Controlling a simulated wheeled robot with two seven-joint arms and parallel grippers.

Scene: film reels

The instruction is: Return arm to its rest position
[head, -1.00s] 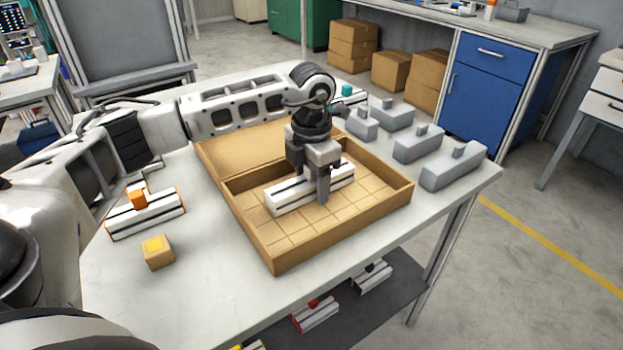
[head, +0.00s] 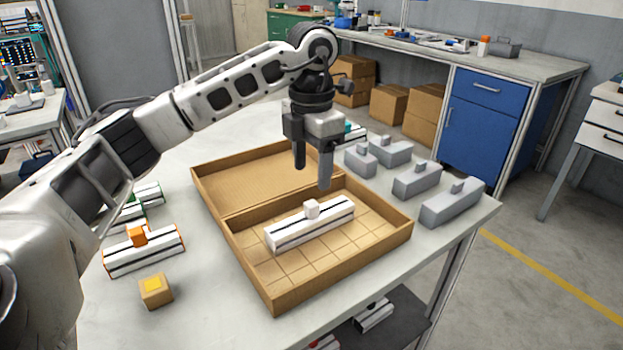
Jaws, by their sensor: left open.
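My left gripper (head: 312,175) is open and empty. It hangs with its fingers pointing down, above the open cardboard-coloured box (head: 345,268). A white block with dark stripes and a pale knob (head: 310,223) lies in the box's gridded compartment, below the fingers and apart from them. My left arm (head: 215,100) reaches in from the left across the table. My right gripper is not in view.
A white table (head: 205,285) carries the box. An orange-knobbed block (head: 143,252), a green-marked block (head: 148,192) and a small cardboard cube (head: 155,290) are on the left. Several grey blocks (head: 450,203) stand on the right. A dark lower shelf (head: 400,315) holds more blocks.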

